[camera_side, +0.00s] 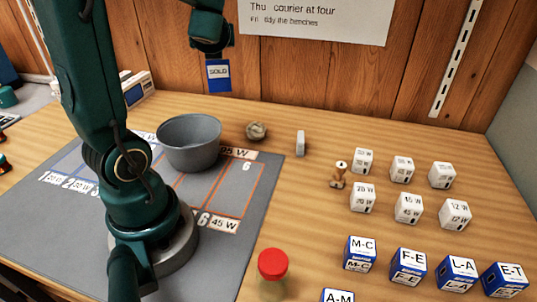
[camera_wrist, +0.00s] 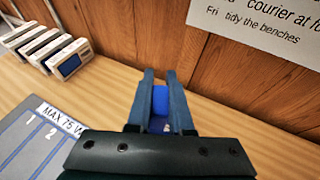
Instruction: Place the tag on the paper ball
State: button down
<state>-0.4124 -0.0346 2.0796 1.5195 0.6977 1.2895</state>
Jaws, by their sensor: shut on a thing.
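My gripper (camera_side: 215,53) is high above the back of the bench, shut on a blue tag (camera_side: 218,76) with a white SOLD label. The tag hangs upright below the fingers. In the wrist view the blue tag (camera_wrist: 160,100) shows between the two fingers (camera_wrist: 159,78). The paper ball (camera_side: 256,130) is a small crumpled grey-beige lump on the wooden bench, behind and right of the grey bowl. In the side view it appears below and to the right of the tag, clearly apart from it. The wrist view does not show the ball.
The grey bowl (camera_side: 189,143) stands on the marked grey mat (camera_side: 257,205). A small white block (camera_side: 300,143), a stamp (camera_side: 340,174), white cubes (camera_side: 402,169) and blue-white boxes (camera_side: 408,265) lie to the right. A red-capped jar (camera_side: 273,265) is in front. The wooden wall (camera_side: 300,70) rises behind.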

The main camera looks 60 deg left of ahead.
jog(key=w+d+f, duration=0.3)
jog(key=w+f, duration=0.4)
jog(key=f, duration=0.2)
jog(key=shift+w+d, duration=0.25)
jog(key=shift+w, duration=0.05)
jog(key=shift+f, duration=0.1)
jog(key=c, duration=0.8)
grip_release()
